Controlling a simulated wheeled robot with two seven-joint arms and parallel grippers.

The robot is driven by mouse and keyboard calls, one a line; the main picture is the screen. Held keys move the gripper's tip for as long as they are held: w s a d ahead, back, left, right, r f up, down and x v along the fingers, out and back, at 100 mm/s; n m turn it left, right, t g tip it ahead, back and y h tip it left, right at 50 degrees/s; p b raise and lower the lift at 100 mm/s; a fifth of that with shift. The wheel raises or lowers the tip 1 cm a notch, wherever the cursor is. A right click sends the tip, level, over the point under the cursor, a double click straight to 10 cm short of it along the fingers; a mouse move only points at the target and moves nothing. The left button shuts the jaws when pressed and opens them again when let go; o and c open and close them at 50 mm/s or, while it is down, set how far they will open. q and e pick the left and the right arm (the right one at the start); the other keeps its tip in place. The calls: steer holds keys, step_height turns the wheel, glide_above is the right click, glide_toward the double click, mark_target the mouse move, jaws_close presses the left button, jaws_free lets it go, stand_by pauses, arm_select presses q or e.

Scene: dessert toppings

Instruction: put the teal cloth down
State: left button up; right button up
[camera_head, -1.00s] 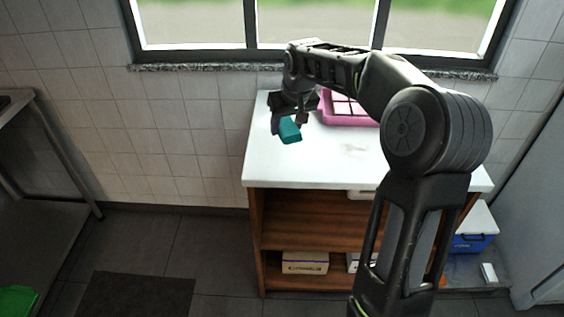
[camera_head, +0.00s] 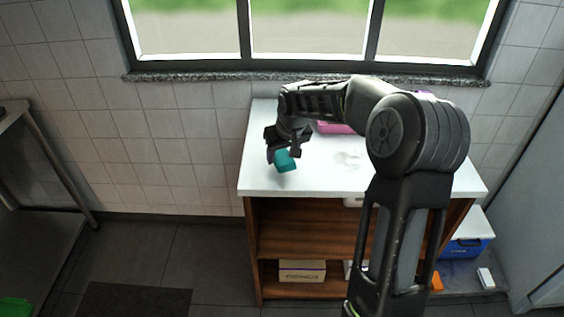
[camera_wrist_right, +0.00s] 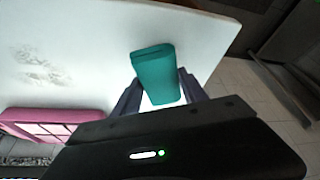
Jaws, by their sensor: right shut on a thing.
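The teal cloth (camera_head: 285,161) is a small folded block in my right gripper (camera_head: 284,154), over the left part of the white counter top (camera_head: 330,180). In the right wrist view the cloth (camera_wrist_right: 156,75) sits between the two fingers of my right gripper (camera_wrist_right: 158,92), which is shut on it. I cannot tell whether the cloth touches the counter. My left gripper is not in view.
A pink tray with compartments (camera_wrist_right: 52,122) stands on the counter near the window; my right arm hides most of it in the head view. Faint smudges (camera_head: 350,158) mark the counter's middle. Wooden shelves (camera_head: 300,235) with a box (camera_head: 302,271) are below.

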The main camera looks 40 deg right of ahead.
mark_target(283, 158)
steer(key=shift+f, duration=1.6)
steer(key=shift+f, duration=0.15)
steer(key=o, duration=1.2)
steer(key=shift+s+r, duration=0.1)
steer(key=shift+r, duration=0.35)
steer(key=v, duration=1.1)
steer(key=shift+s+r+b, duration=0.15)
steer(key=shift+b, duration=0.15)
